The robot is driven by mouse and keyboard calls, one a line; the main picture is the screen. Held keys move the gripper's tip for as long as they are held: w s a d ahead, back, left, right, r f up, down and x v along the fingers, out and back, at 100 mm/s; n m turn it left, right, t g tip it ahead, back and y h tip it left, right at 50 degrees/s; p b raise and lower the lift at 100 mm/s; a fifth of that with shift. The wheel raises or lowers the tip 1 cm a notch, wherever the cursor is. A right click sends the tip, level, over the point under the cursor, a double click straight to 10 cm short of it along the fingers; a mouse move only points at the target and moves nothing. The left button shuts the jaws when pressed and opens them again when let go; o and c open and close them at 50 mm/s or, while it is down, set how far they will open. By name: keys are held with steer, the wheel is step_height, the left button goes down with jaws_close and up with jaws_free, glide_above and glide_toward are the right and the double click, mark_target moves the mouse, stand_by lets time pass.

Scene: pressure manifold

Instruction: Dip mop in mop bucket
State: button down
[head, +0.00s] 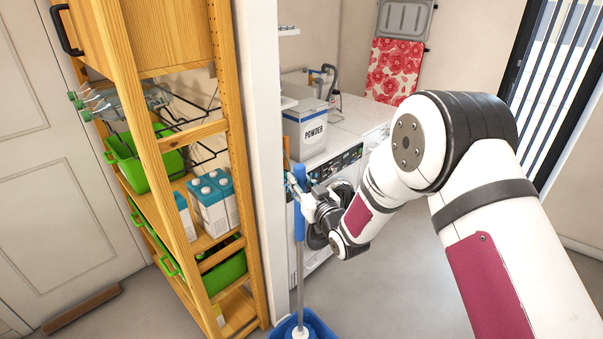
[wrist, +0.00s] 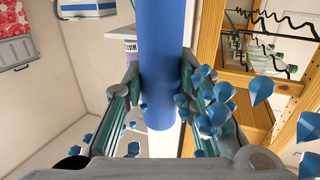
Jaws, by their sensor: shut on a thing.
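The mop stands close to upright in the head view, with a blue grip (head: 299,222) and a thin grey pole (head: 300,285). The blue grip also fills the upper middle of the wrist view (wrist: 160,60). My gripper (head: 301,186) is shut on this blue grip, with one finger on each side. The blue mop bucket (head: 321,324) is at the bottom edge of the head view, partly cut off. The mop's lower end is over or inside the bucket; how deep it sits is hidden.
A wooden shelf (head: 165,160) with green bins and cartons stands left of the mop, beside a white wall edge (head: 263,120). A washing machine (head: 335,160) with a powder box (head: 305,128) stands behind. Floor is clear to the right. Several blue drop-like shapes (wrist: 220,110) show around my gripper.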

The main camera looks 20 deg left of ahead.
step_height(320, 180, down, 17)
steer(key=b, duration=0.5)
steer(key=shift+f+b, duration=0.2)
steer(key=shift+b, duration=0.15)
steer(key=shift+r, duration=0.1)
stand_by(1.2)
step_height(320, 180, up, 9)
steer(key=b, duration=0.4)
step_height(320, 180, up, 7)
steer(key=p, duration=0.3)
glide_above(302, 230)
steer(key=shift+w+a+r+p, duration=0.15)
steer(key=shift+r+p, duration=0.45)
steer(key=shift+r, duration=1.1)
steer(key=shift+w+a+r+p, duration=0.15)
steer(key=shift+r+p, duration=0.5)
steer(key=shift+r, duration=1)
steer(key=shift+w+a+r+p, duration=0.15)
steer(key=shift+r+p, duration=0.45)
steer(key=shift+r, duration=1.1)
steer(key=shift+d, duration=0.1)
